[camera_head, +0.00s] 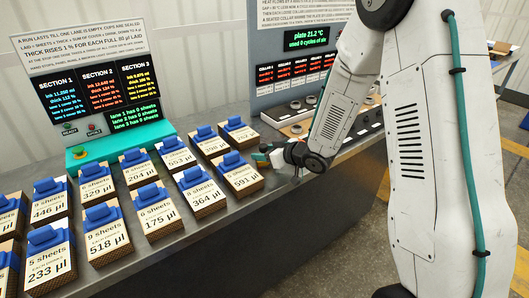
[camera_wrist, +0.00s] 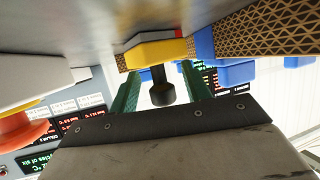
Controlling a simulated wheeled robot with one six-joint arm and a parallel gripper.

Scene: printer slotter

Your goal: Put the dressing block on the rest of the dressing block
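My gripper (camera_wrist: 161,82) has two green fingers, which stand apart in the wrist view. A black knob (camera_wrist: 162,94) shows between them, with visible gaps on both sides. Behind it is a yellow block (camera_wrist: 155,54), which may be the dressing block; I cannot tell for sure. In the head view my gripper (camera_head: 262,154) is low over the bench's front edge, just right of the stacks of sheets. The yellow block and the rest of the dressing block cannot be made out there.
Blue-topped, labelled stacks (camera_head: 242,177) fill the bench's left part. A teal console (camera_head: 118,136) stands behind them. A grey panel with collar readouts (camera_head: 292,62) stands at the back, with small dark rings (camera_head: 296,105) before it. Floor in front is clear.

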